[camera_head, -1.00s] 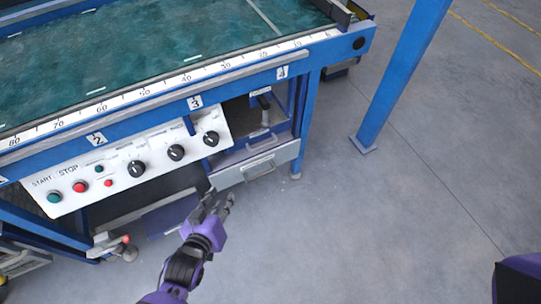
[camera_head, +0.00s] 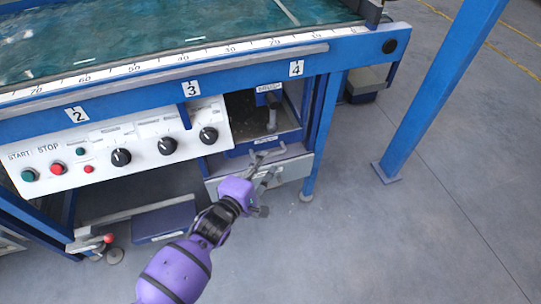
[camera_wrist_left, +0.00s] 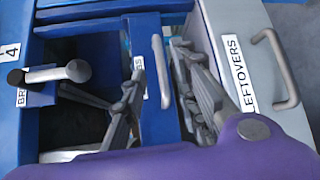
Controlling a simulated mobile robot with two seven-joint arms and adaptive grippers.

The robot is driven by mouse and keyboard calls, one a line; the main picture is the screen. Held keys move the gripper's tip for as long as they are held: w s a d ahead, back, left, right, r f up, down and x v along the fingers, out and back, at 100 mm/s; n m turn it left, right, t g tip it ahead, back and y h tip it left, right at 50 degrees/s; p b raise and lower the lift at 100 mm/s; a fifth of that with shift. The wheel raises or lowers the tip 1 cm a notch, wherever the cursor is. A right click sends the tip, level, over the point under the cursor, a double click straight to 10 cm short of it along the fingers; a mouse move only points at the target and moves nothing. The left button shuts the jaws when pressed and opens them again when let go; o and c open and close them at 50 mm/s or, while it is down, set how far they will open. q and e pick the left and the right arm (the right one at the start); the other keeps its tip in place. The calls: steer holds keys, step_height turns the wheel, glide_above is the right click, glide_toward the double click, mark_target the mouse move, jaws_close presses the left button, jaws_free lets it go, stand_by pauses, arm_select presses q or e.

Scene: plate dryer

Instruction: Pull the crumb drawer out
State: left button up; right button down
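The crumb drawer (camera_wrist_left: 155,118) is a narrow blue front with a white label, partly hidden, that ends in "BS". Its light grey bar handle (camera_wrist_left: 162,70) stands between the fingers of my left gripper (camera_wrist_left: 158,72). The gripper is open, with a finger on each side of the handle; I cannot tell whether either touches it. In the head view the blue drawer (camera_head: 238,151) is under the open bay, and my left gripper (camera_head: 262,165) is in front of it, hiding part of the handle. The drawer looks shut. My right gripper is not in view.
A grey drawer marked "LEFTOVERS" (camera_wrist_left: 235,35), with its own handle (camera_wrist_left: 278,68), lies right beside the blue one, below it in the head view. A control panel (camera_head: 120,150) is to the left. A blue post (camera_head: 440,90) stands at the right. The floor in front is clear.

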mark_target(270, 154)
arm_select(q)
steer(key=b+x, duration=0.1)
steer(key=x, duration=0.4)
steer(key=shift+f, duration=0.15)
jaws_close()
